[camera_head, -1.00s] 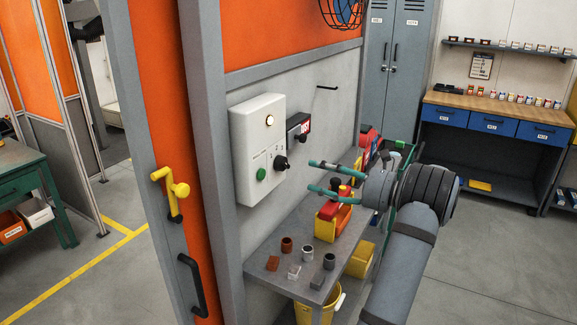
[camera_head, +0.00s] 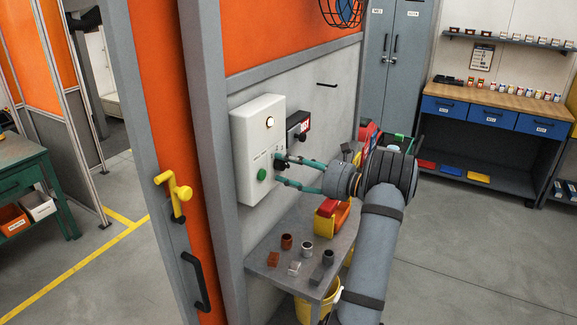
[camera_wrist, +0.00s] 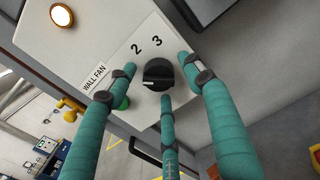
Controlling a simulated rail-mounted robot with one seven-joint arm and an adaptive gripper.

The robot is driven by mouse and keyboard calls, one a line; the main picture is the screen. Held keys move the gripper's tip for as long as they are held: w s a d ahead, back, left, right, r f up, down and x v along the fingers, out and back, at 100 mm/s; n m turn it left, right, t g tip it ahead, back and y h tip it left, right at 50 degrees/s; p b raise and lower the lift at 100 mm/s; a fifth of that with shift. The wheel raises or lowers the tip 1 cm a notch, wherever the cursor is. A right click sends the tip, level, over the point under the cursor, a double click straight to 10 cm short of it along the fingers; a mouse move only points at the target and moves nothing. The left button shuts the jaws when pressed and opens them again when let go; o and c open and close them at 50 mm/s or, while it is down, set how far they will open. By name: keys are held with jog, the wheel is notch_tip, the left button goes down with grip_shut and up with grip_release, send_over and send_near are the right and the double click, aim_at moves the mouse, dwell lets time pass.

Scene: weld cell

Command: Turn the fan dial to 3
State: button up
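The fan dial (camera_wrist: 158,74) is a black round knob on a white wall box (camera_head: 250,140). The numbers 2 and 3 and the label WALL FAN (camera_wrist: 95,78) show beside it in the wrist view. A pale mark on the knob lies toward its lower left; I cannot tell which position it marks. My gripper (camera_wrist: 157,80) has three teal fingers spread around the dial, left, right and below, with a gap visible on the right. Whether any finger touches it is unclear. In the head view my gripper (camera_head: 279,170) is at the box front and partly hides the dial.
A dark box (camera_head: 299,124) is mounted to the right. Below, a grey shelf (camera_head: 262,262) holds small cups and blocks and a red-yellow bin.

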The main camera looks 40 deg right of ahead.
jog(key=shift+c, duration=1.3)
jog(key=c, duration=0.7)
jog(key=shift+c, duration=0.7)
jog(key=shift+m+p, duration=0.35)
jog(key=shift+m, duration=0.05)
jog(key=m+p, duration=0.3)
jog(key=shift+a+m, duration=0.1)
jog(key=shift+m, duration=0.3)
jog(key=m+p, duration=0.3)
jog(key=m, duration=0.1)
jog(key=m+p, duration=0.3)
jog(key=m, duration=0.2)
jog(key=shift+a, duration=0.1)
jog(key=m+p, duration=0.2)
jog(key=m, duration=0.2)
jog(key=shift+f, duration=0.1)
jog(key=shift+m+p, duration=0.3)
